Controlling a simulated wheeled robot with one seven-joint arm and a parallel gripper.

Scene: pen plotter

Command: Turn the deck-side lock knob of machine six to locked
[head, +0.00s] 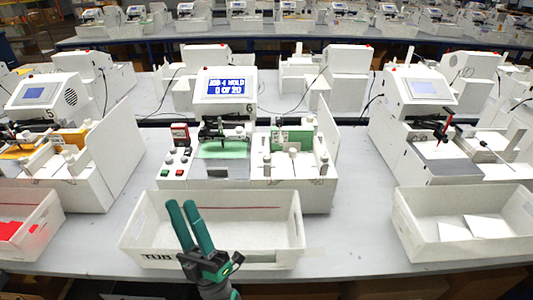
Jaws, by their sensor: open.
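Machine six (225,110) is the white plotter in the middle, marked "6", its blue screen (226,86) reading "JOB-6 HOLD 0 OF 20". Its right-hand deck (280,172) carries a green block (293,136) and several small white and grey posts or knobs, one of them an upright white-topped one (293,153). I cannot tell which is the lock knob or how it is turned. My gripper (182,204), with two green fingers slightly apart, is open and empty. It is low in front of the machine, over the left part of the white tub, apart from the deck.
The white tub (150,243) marked "TUB" stands in front of machine six. Red and green buttons (173,173) sit on the machine's left front. Machine five (50,120) is left, another plotter (420,120) right, each with a tub. A tall white side panel (327,135) bounds the deck's right.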

